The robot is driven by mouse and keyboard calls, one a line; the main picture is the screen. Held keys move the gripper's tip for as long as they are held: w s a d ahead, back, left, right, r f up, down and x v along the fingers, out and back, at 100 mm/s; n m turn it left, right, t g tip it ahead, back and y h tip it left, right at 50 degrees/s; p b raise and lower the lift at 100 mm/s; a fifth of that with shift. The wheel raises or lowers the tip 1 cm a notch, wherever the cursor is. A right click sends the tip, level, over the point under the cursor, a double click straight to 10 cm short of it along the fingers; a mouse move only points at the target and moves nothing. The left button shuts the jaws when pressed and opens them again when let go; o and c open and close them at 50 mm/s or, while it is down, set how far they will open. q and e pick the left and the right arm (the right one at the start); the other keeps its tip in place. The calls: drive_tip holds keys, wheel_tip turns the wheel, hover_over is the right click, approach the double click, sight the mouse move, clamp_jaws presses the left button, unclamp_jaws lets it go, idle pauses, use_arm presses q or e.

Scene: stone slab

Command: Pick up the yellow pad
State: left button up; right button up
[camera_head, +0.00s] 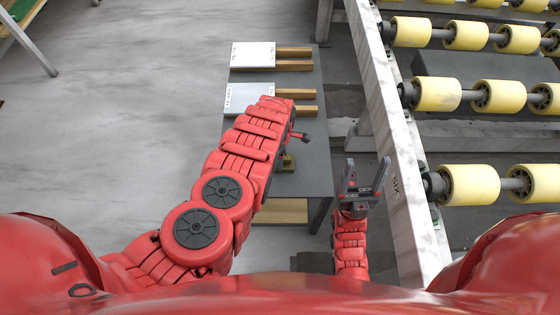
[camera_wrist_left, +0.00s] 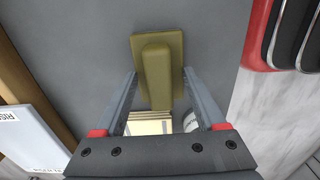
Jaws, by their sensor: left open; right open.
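The yellow pad is an olive-yellow block with a raised grip, upper middle in the left wrist view (camera_wrist_left: 172,48). In the head view the pad (camera_head: 288,163) shows in part on the dark grey table (camera_head: 308,180), beside my left arm's end. My left gripper (camera_wrist_left: 160,72) is open, with the pad's raised grip between its fingers and a gap on both sides. In the head view my left arm hides most of that gripper. My right gripper (camera_head: 367,163) is open and empty, pointing up between the table and the conveyor frame.
Two white boxes or panels, one at the back (camera_head: 252,55) and one nearer (camera_head: 246,97), lie by wooden bars (camera_head: 294,52) on the table's far part. A metal conveyor frame (camera_head: 385,100) with yellow rollers (camera_head: 470,184) stands at right. Open floor lies left.

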use_arm(q)
drive_tip(key=shift+c, duration=0.3)
clamp_jaws()
drive_tip(key=shift+r, duration=0.1)
drive_tip(key=shift+r, duration=0.7)
drive_tip(key=shift+s+r, duration=0.2)
drive_tip(key=shift+r, duration=0.95)
drive_tip(key=s+r+p, duration=0.1)
drive_tip(key=s+p, duration=0.6)
drive_tip(key=s, duration=0.8)
drive_tip(key=shift+s+r+p, duration=0.15)
drive_tip(key=shift+p, duration=0.15)
